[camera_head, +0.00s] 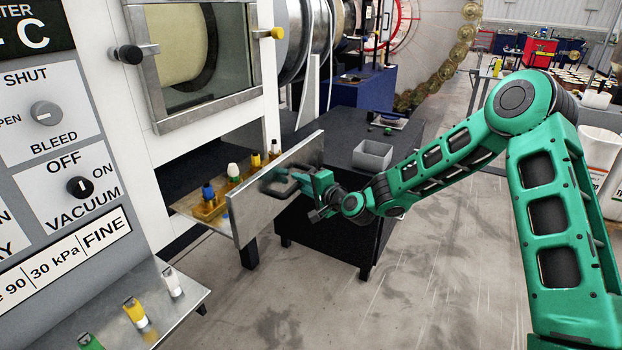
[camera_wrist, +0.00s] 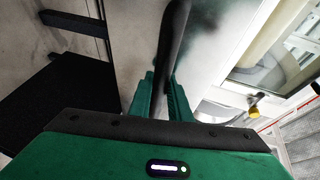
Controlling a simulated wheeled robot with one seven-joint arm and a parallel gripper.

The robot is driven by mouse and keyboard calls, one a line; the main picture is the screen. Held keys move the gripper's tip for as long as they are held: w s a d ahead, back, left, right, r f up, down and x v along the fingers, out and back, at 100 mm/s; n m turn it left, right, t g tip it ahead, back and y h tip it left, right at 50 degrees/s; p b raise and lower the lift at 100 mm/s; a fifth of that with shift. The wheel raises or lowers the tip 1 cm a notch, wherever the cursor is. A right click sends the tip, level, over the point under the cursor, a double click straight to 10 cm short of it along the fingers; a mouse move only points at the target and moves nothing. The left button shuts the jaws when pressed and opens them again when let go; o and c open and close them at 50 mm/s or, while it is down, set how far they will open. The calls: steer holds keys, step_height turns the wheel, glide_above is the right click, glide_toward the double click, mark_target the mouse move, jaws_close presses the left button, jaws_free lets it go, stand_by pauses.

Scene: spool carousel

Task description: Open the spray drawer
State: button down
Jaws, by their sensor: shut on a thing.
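The spray drawer (camera_head: 245,205) stands out from the white cabinet, with its flat metal front facing my arm. Inside it a row of small bottles shows, including a blue-capped one (camera_head: 208,193) and a white-capped one (camera_head: 233,172). A dark bar handle (camera_wrist: 172,45) crosses the drawer front; in the head view it is partly covered by my gripper. My gripper (camera_head: 290,182) is at the drawer front, shut on the handle. In the wrist view the green fingers (camera_wrist: 161,98) sit on both sides of the dark bar.
The cabinet has a window with a black knob (camera_head: 131,54) and a yellow knob (camera_head: 277,33). A control panel (camera_head: 60,170) is at the left, above a metal shelf (camera_head: 150,310) with small bottles. A dark low table (camera_head: 335,235) with a grey bin (camera_head: 372,155) stands behind the drawer. The floor at the front is clear.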

steer(key=shift+s+d+f, duration=0.25)
steer(key=shift+s+d, duration=0.05)
steer(key=shift+s, duration=0.05)
steer(key=c, duration=1.6)
jaws_free()
steer(key=shift+c, duration=0.2)
steer(key=shift+w+r, duration=0.1)
steer(key=v, duration=1)
steer(key=shift+s+d, duration=0.25)
steer(key=shift+d, duration=0.1)
